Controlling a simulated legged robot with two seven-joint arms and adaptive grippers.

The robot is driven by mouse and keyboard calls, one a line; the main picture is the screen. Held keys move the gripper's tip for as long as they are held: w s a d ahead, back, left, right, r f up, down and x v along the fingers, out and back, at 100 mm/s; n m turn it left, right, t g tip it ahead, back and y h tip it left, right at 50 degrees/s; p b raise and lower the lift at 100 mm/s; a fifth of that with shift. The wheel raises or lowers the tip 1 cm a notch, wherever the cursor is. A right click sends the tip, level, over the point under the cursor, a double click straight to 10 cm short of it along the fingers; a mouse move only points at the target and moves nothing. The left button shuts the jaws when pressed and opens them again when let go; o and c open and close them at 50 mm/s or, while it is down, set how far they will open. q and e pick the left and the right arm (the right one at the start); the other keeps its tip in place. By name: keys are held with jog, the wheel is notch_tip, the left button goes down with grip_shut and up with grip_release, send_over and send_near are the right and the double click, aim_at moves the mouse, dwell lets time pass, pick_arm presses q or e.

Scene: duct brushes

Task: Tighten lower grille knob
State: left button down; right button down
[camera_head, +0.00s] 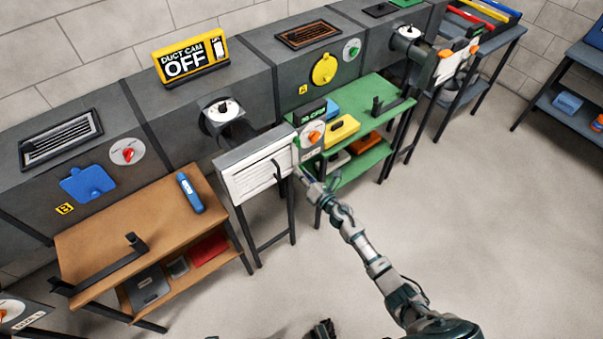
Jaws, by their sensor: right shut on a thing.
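The white slatted grille (257,180) is on the front of a grey box between the brown bench and the green bench. A dark upright handle (277,172) stands on its right half. My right gripper (301,173) is at the lower right edge of the grille, shut on a small knob there. The fingers mostly hide the knob, so its turn cannot be told. An orange knob (314,136) on a pale dial is above and to the right of the gripper. A dark part that looks like my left gripper (322,329) shows at the bottom edge, too cut off to read.
The brown bench (95,235) on the left holds a blue device (190,193) and a black bracket. The green bench (385,97) on the right holds a yellow case (340,130). A "DUCT CAM OFF" sign (190,59) stands on the duct. The floor in front is clear.

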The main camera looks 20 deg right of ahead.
pick_arm(q)
jog(key=s+f+p, duration=0.3)
jog(key=f, duration=0.4)
jog(key=s+a+f+p, duration=0.1)
jog(key=s+f+p, duration=0.2)
jog(key=f, duration=0.4)
jog(key=shift+s+f+g, duration=0.4)
jog(key=shift+s, duration=0.1)
pick_arm(e)
jog(key=shift+s+f+m, duration=0.1)
jog(key=shift+f+m, duration=0.15)
jog(key=shift+m, duration=4.3)
jog(key=shift+s+f+m, duration=0.1)
jog(key=shift+f+m, duration=0.1)
jog(key=shift+m, duration=4.4)
jog(key=shift+f+m, duration=0.25)
jog(key=shift+m, duration=4.3)
pick_arm(q)
jog(key=shift+s, duration=0.1)
pick_arm(e)
jog(key=shift+s+f, duration=0.1)
jog(key=c, duration=1.2)
grip_release()
jog(key=shift+w, duration=0.25)
